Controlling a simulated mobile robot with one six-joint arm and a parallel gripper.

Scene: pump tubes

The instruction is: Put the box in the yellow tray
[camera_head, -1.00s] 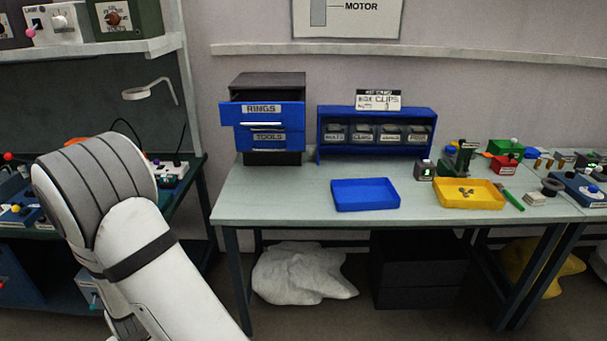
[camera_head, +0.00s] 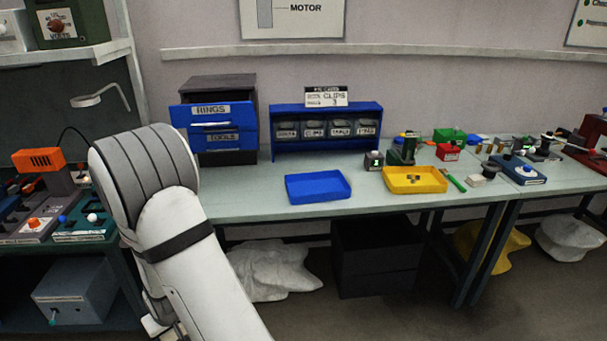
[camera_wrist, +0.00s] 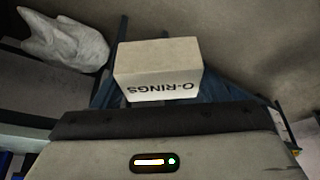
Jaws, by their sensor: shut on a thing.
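A pale box (camera_wrist: 158,72) marked O-RINGS shows in the wrist view, held at my gripper (camera_wrist: 160,118). The lettering appears upside down. My gripper's dark front edge hides the near end of the box, and its fingertips cannot be made out. In the head view, the yellow tray (camera_head: 418,189) sits on the bench near its front edge, right of the middle, with several small dark parts in it. My gripper and the box are not visible in the head view, where only my white arm shows at the lower left, apart from the tray.
A blue tray (camera_head: 318,195) lies left of the yellow tray. A small device (camera_head: 374,160) and a green-handled tool (camera_head: 455,183) flank the yellow tray. A drawer unit (camera_head: 213,115) and blue clip rack (camera_head: 326,110) stand behind. The bench (camera_head: 260,200) is bare at its left front.

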